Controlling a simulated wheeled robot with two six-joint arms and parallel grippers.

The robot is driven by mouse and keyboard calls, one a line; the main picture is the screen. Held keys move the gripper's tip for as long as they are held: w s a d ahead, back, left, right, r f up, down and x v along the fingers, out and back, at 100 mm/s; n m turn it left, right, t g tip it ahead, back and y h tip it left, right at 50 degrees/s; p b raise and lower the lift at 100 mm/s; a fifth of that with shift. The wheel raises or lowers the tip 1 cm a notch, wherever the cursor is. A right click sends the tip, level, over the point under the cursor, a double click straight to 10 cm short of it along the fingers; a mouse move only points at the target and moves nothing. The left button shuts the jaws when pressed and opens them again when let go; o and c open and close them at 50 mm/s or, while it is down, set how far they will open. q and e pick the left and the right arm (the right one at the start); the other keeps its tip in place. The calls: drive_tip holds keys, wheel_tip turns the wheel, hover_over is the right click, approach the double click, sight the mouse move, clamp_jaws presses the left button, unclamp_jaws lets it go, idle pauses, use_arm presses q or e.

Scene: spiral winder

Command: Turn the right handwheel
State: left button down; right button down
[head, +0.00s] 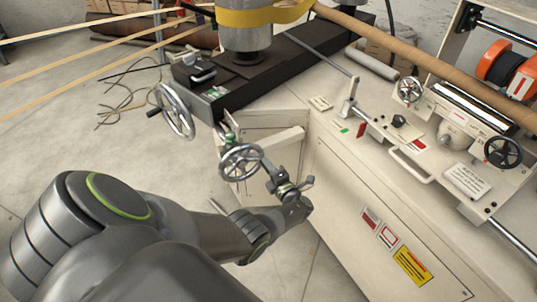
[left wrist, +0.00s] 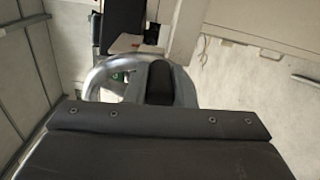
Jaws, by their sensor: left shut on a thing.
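The right handwheel (head: 229,171) is a silver spoked wheel on the front of the cream machine, low in the middle of the head view. The fingers hide part of the rim there. My right gripper is not in view.
Another silver handwheel (head: 174,112) with a black crank knob stands to the upper left. Smaller handwheels (head: 410,90) and (head: 503,152) sit on the carriage at right. The cream cabinet (head: 345,190) stands close to the right of my gripper. Tan belts (head: 100,60) cross at upper left over open floor.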

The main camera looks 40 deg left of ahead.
use_arm(q)
drive_tip(key=shift+s+a+f+m, duration=0.1)
drive_tip(key=shift+s+f+m, duration=0.05)
drive_tip(key=shift+f+m, duration=0.45)
drive_tip(key=shift+r, duration=0.1)
drive_tip(key=c, duration=1.2)
unclamp_jaws()
drive_tip(key=shift+c, duration=0.2)
drive_tip(key=shift+s+d, duration=0.15)
drive_tip(key=shift+d, duration=0.35)
drive_tip(key=p+v, duration=0.1)
drive_tip(key=v, duration=1.5)
drive_tip(key=shift+d, duration=0.2)
drive_tip(key=shift+s, duration=0.1)
